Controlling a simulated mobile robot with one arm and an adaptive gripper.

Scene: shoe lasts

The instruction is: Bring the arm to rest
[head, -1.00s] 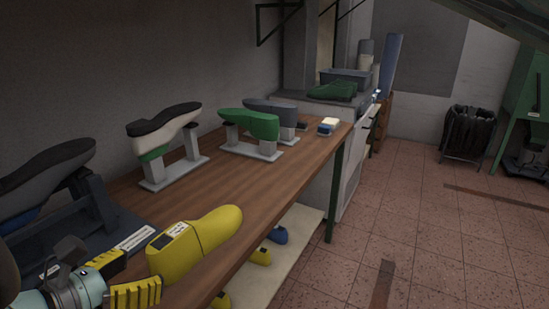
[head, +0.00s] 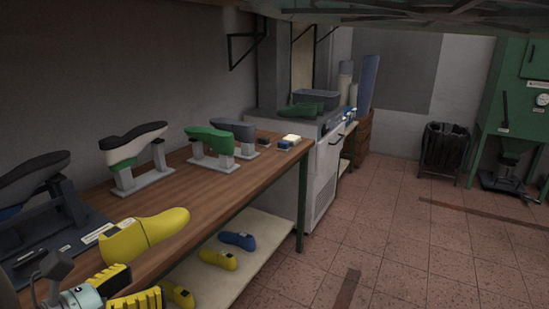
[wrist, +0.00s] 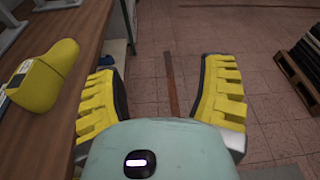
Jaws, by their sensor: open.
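My gripper (head: 128,288) shows at the bottom left of the head view, with yellow ribbed fingers. In the wrist view my gripper (wrist: 160,90) is open, its fingers wide apart with only tiled floor seen between them. A yellow shoe last (head: 145,233) lies on the wooden bench near its front edge, just beyond the gripper and apart from it. The last also shows at the left of the wrist view (wrist: 45,78).
The wooden bench (head: 205,187) holds lasts on stands, including a green one (head: 210,139) and a black-soled white one (head: 132,148). A lower shelf (head: 245,262) carries yellow and blue lasts. A pallet (wrist: 300,70) stands at the right in the wrist view. The tiled floor (head: 390,225) is largely clear.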

